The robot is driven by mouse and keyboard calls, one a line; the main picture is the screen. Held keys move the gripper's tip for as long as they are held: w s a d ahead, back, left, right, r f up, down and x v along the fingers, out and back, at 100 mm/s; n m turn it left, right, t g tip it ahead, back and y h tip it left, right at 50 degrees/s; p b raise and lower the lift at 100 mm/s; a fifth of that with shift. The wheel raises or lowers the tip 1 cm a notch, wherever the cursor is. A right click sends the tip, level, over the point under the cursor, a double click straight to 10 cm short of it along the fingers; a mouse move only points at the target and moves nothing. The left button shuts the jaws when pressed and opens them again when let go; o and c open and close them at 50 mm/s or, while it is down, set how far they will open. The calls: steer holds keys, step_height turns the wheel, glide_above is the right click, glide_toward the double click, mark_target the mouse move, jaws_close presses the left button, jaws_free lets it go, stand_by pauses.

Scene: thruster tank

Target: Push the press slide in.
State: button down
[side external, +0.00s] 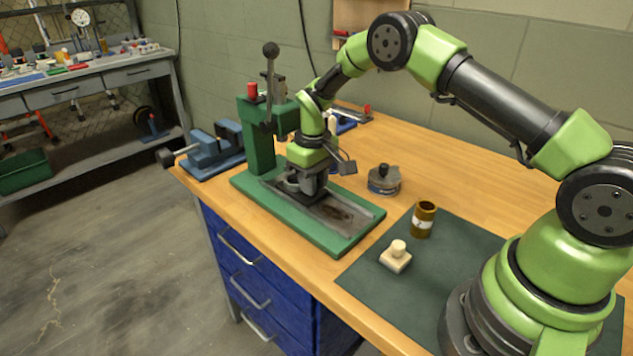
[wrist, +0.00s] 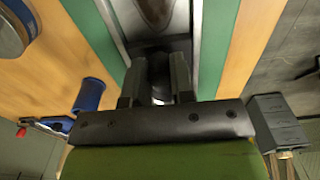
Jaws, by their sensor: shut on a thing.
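The green press (side external: 258,135) stands at the back left of the bench, with an upright lever and a long green base. The press slide (side external: 345,212) is a grey metal piece lying along that base, with a dark stain on its near end; it also shows at the top of the wrist view (wrist: 128,14). My gripper (side external: 308,192) points down at the slide, just in front of the press column. In the wrist view its fingers (wrist: 159,78) are close together around a small metallic part of the slide. The gripped part is mostly hidden by the fingers.
A blue vise (side external: 212,150) stands left of the press. A round grey tin (side external: 384,182), a brown jar (side external: 423,220) and a cream knobbed block (side external: 396,258) stand to the right. The jar and block are on a dark mat (side external: 380,290). Bare wood lies behind the tin.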

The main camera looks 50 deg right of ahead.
steer(key=c, duration=1)
jaws_free()
step_height(320, 180, up, 10)
